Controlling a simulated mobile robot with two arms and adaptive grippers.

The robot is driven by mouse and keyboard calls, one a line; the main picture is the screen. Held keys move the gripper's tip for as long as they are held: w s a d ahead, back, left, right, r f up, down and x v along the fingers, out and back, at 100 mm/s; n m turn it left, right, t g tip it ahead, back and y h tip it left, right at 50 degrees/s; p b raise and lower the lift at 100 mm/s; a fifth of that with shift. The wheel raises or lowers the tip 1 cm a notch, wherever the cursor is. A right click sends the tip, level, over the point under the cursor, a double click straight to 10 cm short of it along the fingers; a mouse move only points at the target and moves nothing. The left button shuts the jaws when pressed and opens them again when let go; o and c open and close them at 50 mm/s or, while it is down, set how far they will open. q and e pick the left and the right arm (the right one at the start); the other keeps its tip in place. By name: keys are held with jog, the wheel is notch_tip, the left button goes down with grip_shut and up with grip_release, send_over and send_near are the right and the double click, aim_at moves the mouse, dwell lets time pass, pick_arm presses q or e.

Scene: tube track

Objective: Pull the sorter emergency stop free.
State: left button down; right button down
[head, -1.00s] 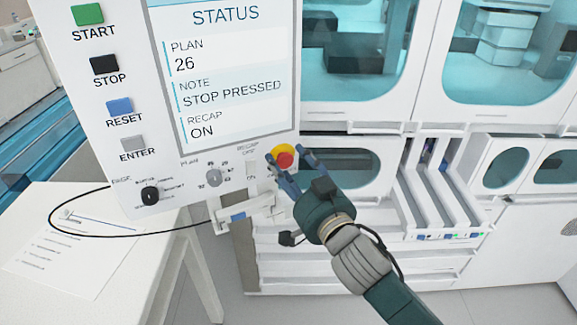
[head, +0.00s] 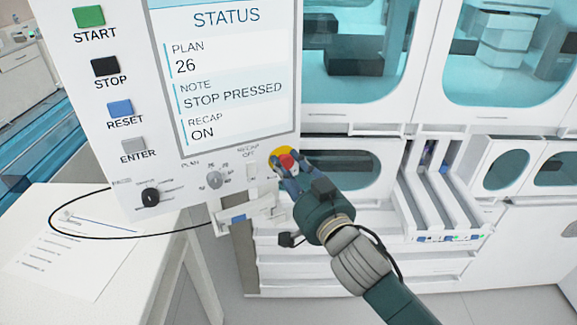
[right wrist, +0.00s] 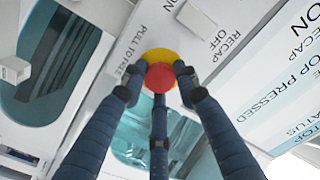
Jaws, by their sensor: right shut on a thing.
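The emergency stop is a red mushroom button (head: 287,162) on a yellow base (head: 279,154), at the lower right of the white control panel (head: 255,147). My right gripper (head: 286,170) is shut on the red button, and its blue fingers partly cover it. In the right wrist view the red button (right wrist: 160,77) sits between the dark blue fingers (right wrist: 158,85), in front of the yellow base (right wrist: 158,57). Printed words there read like "pull to free". The panel's screen (head: 222,70) reads "STOP PRESSED", plan 26, recap on. My left gripper is not in view.
START, STOP (head: 105,66), RESET and ENTER buttons line the panel's left side. Knobs (head: 150,196) and a small recap switch (head: 253,172) sit close left of the gripper. A rack with slots (head: 437,200) stands to the right. A white table with paper (head: 85,250) is lower left.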

jog(key=shift+s, duration=0.2)
jog(key=c, duration=1.3)
grip_release()
jog(key=shift+s+d, duration=0.2)
jog(key=shift+c, duration=0.2)
jog(key=shift+o, duration=0.6)
jog(key=shift+w, duration=0.1)
jog(key=shift+a, duration=0.1)
jog(key=v, duration=1.2)
